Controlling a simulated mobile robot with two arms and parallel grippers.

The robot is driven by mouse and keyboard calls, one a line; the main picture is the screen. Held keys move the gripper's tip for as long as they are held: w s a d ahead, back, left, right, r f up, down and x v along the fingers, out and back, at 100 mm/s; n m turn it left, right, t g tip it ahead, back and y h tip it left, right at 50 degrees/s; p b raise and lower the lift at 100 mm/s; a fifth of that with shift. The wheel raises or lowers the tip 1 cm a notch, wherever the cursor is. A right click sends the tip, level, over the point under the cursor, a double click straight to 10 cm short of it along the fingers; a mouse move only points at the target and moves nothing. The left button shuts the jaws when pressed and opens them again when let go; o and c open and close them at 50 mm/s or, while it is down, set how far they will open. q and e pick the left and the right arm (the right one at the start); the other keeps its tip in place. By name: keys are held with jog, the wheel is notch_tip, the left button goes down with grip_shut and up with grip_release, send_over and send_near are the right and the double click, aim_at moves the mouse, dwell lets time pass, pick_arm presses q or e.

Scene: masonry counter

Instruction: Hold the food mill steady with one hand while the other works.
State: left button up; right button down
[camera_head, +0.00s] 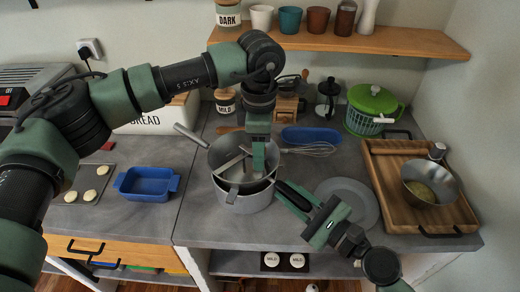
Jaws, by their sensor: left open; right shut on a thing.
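The food mill (222,152), a grey metal bowl with a long handle at its upper left and a crank bar inside, sits in the top of a grey pot (246,204). My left gripper (259,165) points down over the mill's right part, open, close to the crank; whether it touches the crank is unclear. My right gripper (280,187) reaches in from the lower right. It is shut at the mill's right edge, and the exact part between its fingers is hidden.
A grey plate (347,203) lies right of the pot, partly behind my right arm. A wooden tray (383,178) holds a metal bowl (441,177). A whisk (312,149), blue dish (310,137) and green-lidded spinner (372,108) stand behind. A blue dish (147,184) is left.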

pick_arm(q)
jog(key=shift+r, duration=3.5)
pick_arm(e)
jog(key=c, duration=1.1)
grip_release()
jog(key=v, duration=1.2)
pick_arm(q)
jog(key=shift+f, duration=0.1)
